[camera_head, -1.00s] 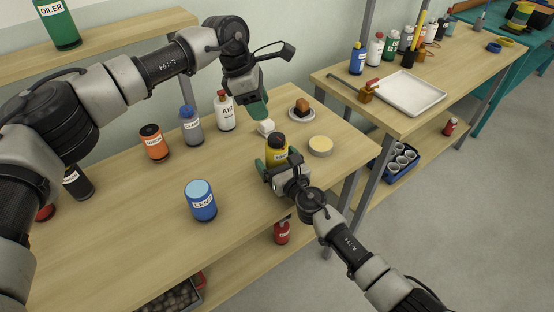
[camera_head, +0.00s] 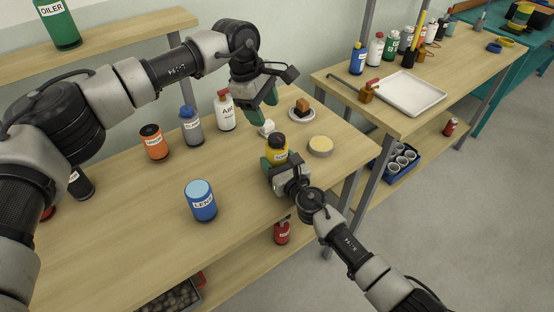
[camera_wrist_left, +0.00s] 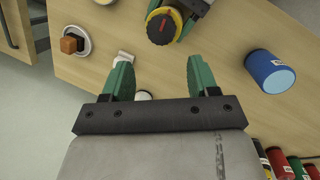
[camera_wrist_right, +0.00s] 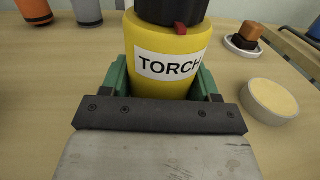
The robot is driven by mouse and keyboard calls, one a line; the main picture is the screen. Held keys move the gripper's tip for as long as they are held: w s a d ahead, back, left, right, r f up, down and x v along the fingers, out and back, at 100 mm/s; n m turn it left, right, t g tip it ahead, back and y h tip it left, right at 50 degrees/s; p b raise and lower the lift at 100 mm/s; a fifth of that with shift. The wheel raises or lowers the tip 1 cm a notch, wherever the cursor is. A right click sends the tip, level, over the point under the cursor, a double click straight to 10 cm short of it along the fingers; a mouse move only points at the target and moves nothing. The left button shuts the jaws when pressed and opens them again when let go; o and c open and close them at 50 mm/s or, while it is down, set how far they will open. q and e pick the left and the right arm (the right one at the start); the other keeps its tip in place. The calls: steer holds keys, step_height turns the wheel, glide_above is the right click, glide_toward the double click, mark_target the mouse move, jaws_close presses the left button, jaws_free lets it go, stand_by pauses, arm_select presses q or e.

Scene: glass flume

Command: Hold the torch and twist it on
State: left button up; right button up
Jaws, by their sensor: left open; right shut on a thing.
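The torch (camera_head: 277,154) is a yellow cylinder with a black cap, standing upright on the wooden table. Its TORCH label faces the right wrist view (camera_wrist_right: 168,66), where a small red mark shows on the cap's edge. My right gripper (camera_head: 275,163) is shut around the torch's yellow body from the front. My left gripper (camera_head: 262,112) is open and empty, above and behind the torch, pointing down. In the left wrist view the torch's black top with a red line (camera_wrist_left: 163,25) lies beyond the two green fingertips, apart from them.
A blue LENS can (camera_head: 200,202) stands left of the torch. A plate with a brown block (camera_head: 301,111) sits farther back. Several bottles stand at the back left.

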mark_target(276, 137)
arm_select(q)
steer(key=m, duration=0.3)
steer(key=d+m, duration=0.1)
steer(key=m, duration=0.2)
steer(key=f+m+t+y, duration=0.1)
steer(key=m, duration=0.2)
steer(key=shift+s+d+m, duration=0.15)
steer(key=shift+d+m, duration=0.15)
steer(key=m, duration=0.4)
steer(key=shift+d+f+t+y, duration=0.15)
steer(key=shift+d+t+y, duration=0.15)
steer(key=shift+d+t, duration=0.1)
steer(key=m, duration=0.3)
steer(key=shift+d+f+m, duration=0.2)
steer(key=shift+d+m, duration=0.05)
steer(key=shift+m, duration=0.15)
steer(key=shift+s+a+x, duration=0.15)
steer(key=shift+s+x, duration=0.05)
steer(key=shift+x, duration=0.9)
steer(key=shift+s+a+x, duration=0.15)
steer(key=shift+s+x, duration=0.05)
steer(key=shift+x, duration=0.9)
steer(key=shift+s+a+x, duration=0.15)
steer(key=shift+s+x, duration=0.1)
steer(key=shift+x, duration=0.85)
steer(key=shift+f, duration=0.2)
steer(key=c, duration=0.5)
steer(key=o, duration=0.5)
